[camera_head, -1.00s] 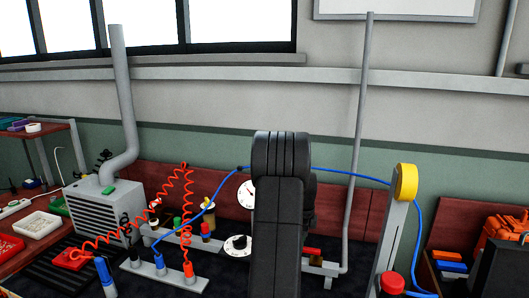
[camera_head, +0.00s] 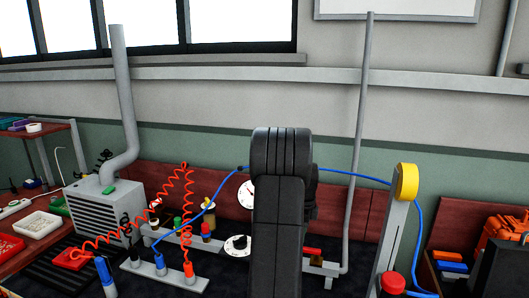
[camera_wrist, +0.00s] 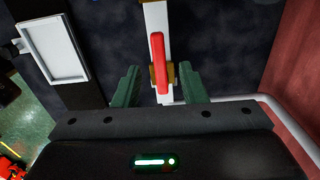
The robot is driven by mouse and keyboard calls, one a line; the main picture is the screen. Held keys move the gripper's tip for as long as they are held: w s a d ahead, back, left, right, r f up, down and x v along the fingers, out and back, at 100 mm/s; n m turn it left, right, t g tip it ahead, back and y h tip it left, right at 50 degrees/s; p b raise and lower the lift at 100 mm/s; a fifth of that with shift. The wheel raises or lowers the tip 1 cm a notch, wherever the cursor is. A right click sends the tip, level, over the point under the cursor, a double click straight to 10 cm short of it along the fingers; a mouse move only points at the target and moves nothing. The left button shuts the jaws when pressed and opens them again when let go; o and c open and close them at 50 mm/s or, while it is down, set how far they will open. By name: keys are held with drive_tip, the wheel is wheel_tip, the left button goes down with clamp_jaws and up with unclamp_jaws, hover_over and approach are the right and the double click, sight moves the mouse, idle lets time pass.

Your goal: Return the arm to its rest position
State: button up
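My arm (camera_head: 280,215) stands upright in the middle of the head view, and its far end is hidden there. In the wrist view my gripper (camera_wrist: 160,74) has two green fingers spread apart with nothing held between them. A red lever (camera_wrist: 157,55) on a brass fitting and a white bar appears in the gap between the fingers, apart from both. The red lever also shows in the head view (camera_head: 312,251), just right of my arm.
A rack with coloured plugs (camera_head: 160,268) and a grey heater box (camera_head: 98,217) stand to the left. A yellow reel (camera_head: 407,182) with blue hose and a grey pipe (camera_head: 356,150) are on the right. An orange case (camera_head: 505,227) is at far right.

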wheel_tip(320, 180, up, 9)
wheel_tip(320, 180, down, 14)
drive_tip(key=shift+r, duration=0.2)
drive_tip(key=shift+s+f, duration=0.1)
drive_tip(key=shift+f, duration=0.2)
drive_tip(key=shift+s+a+n, duration=0.1)
drive_tip(key=shift+s+n, duration=0.4)
drive_tip(key=shift+n, duration=0.7)
